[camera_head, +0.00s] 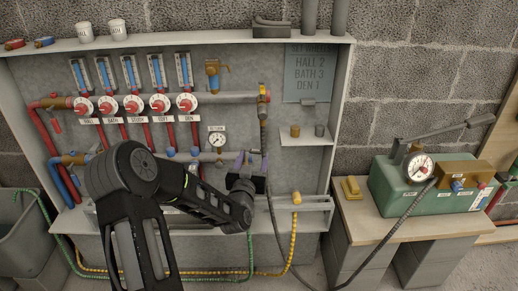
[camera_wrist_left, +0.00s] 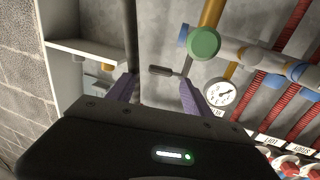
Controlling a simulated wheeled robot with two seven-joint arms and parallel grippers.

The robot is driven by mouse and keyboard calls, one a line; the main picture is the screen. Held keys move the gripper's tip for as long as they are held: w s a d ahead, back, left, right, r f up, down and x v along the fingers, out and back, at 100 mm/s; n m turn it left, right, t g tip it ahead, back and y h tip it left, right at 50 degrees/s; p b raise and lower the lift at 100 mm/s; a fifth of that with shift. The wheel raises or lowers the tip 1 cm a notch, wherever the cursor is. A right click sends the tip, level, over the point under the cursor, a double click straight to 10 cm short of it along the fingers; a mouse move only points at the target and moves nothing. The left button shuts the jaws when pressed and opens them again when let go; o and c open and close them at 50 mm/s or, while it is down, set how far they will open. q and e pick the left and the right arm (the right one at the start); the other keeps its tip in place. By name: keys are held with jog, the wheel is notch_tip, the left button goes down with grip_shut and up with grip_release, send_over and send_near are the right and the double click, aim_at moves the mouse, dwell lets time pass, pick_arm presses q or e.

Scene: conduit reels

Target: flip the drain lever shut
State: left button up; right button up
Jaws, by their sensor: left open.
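My left arm (camera_head: 190,190) reaches in from below to the lower manifold's right end. My left gripper (camera_head: 251,160) has two purple fingers. In the left wrist view the gripper (camera_wrist_left: 158,82) is open, its fingers well apart. A short dark grey lever (camera_wrist_left: 162,71), likely the drain lever, shows between the fingertips with a thin stem to the right. I see no finger touching it, but the depth gap is unclear. In the head view the gripper hides this spot. A green round cap (camera_wrist_left: 204,42) on a brass pipe is close by. My right gripper is not in view.
The return gauge (camera_head: 217,138) is just left of the gripper; a black hose (camera_head: 269,190) hangs at its right. Red-dial valves (camera_head: 133,105) line the panel. A small shelf (camera_head: 306,138) holds two caps. A green pump box (camera_head: 425,185) stands on a bench at right.

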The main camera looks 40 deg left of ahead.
pick_arm(q)
jog(key=shift+w, duration=0.1)
jog(key=x, duration=0.7)
jog(key=shift+w+b, duration=0.3)
jog(key=shift+b, duration=0.15)
jog(key=shift+a, duration=0.15)
grip_shut()
